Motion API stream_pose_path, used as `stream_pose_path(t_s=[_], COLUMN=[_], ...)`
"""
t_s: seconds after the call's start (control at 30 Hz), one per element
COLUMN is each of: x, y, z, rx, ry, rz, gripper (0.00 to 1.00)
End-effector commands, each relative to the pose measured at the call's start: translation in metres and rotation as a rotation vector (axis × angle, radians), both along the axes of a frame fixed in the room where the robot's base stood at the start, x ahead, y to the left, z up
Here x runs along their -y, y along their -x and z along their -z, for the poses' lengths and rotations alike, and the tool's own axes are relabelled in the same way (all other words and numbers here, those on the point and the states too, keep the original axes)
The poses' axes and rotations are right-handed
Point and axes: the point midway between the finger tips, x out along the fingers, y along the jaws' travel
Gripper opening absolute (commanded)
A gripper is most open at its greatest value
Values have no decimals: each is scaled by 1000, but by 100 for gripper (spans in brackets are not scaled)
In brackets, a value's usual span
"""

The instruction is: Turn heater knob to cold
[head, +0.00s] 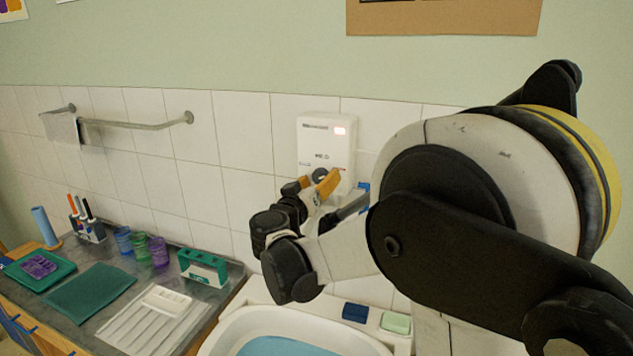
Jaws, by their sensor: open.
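The white heater (325,136) is fixed to the tiled wall above the sink. I cannot read which way the knob points. My gripper (314,184) has orange fingertips and is open, right in front of the knob. One fingertip is left of the knob and the other lies at its lower right. I cannot tell whether they touch it.
A sink (290,318) with bluish water is below. A dark blue block (355,312) and a pale green block (396,322) lie on its rim. The grey counter (205,291) at left holds cups, markers and a green holder (203,267). A towel rail (140,125) is on the wall.

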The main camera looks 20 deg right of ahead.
Motion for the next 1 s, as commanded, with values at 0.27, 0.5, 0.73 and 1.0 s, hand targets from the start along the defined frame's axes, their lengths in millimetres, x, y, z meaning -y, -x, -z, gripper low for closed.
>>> stream_pose_path(t_s=[0.27,0.5,0.73,1.0], x=[2,2,1,2], y=[-2,-2,-2,-1], z=[0,0,0,0], rx=[0,0,-11,-93], ry=[0,0,11,92], rz=[-1,0,0,0], gripper=[59,6,5,5])
